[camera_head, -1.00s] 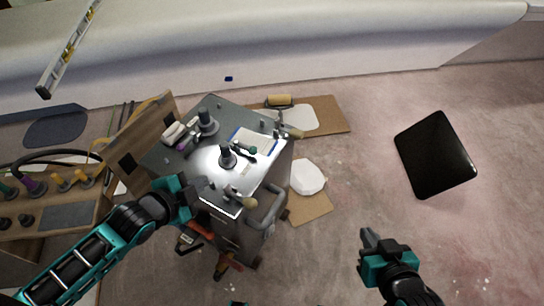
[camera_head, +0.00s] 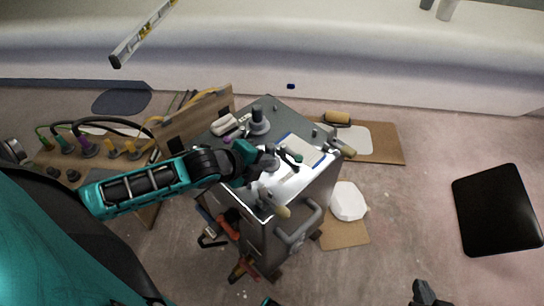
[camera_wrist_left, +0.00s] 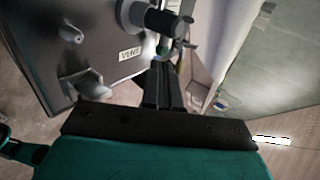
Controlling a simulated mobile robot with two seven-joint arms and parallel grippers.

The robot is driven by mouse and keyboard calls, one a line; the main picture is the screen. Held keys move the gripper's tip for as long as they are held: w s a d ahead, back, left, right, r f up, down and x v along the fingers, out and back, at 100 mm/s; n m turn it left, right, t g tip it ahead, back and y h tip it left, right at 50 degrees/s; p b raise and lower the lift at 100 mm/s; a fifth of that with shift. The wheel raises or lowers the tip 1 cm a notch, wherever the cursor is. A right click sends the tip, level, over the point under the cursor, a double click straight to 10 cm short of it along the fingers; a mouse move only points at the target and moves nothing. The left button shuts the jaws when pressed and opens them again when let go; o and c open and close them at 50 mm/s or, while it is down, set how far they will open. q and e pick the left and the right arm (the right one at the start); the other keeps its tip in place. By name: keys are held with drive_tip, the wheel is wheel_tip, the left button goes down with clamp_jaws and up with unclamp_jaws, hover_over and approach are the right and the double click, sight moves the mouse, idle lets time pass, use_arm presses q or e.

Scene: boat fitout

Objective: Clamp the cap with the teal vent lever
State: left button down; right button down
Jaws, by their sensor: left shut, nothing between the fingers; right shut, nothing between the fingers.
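The teal vent lever (camera_head: 297,157) lies on the metal top of a cart, beside a white sheet. In the left wrist view a teal spot (camera_wrist_left: 164,46) shows near a "VENT" label (camera_wrist_left: 130,54). A dark grey cylindrical cap (camera_wrist_left: 150,15) stands by that label; in the head view my left gripper largely hides it. My left gripper (camera_head: 266,161) is shut and empty over the cart top, close to this cap; its fingers (camera_wrist_left: 163,82) point toward it in the wrist view. I cannot tell whether they touch. My right gripper (camera_head: 425,291) is shut and empty, over the floor at lower right.
A second dark grey cap (camera_head: 259,121) stands farther back, with a purple lever (camera_head: 227,140) near it. A tan handle (camera_head: 283,211) juts at the front edge. A wooden board (camera_head: 195,125) rises at the cart's left. A black panel (camera_head: 497,210) lies on the floor at right.

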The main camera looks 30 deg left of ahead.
sight(292, 157)
use_arm(q)
drive_tip(key=b+x, duration=0.2)
drive_tip(key=x, duration=0.7)
drive_tip(key=shift+b, duration=0.4)
drive_tip(key=shift+r, duration=0.1)
drive_tip(key=shift+d, duration=0.15)
drive_tip(key=shift+w+n+y+p, duration=0.1)
drive_tip(key=shift+n+y+p, duration=0.25)
drive_tip(key=shift+n+y, duration=0.05)
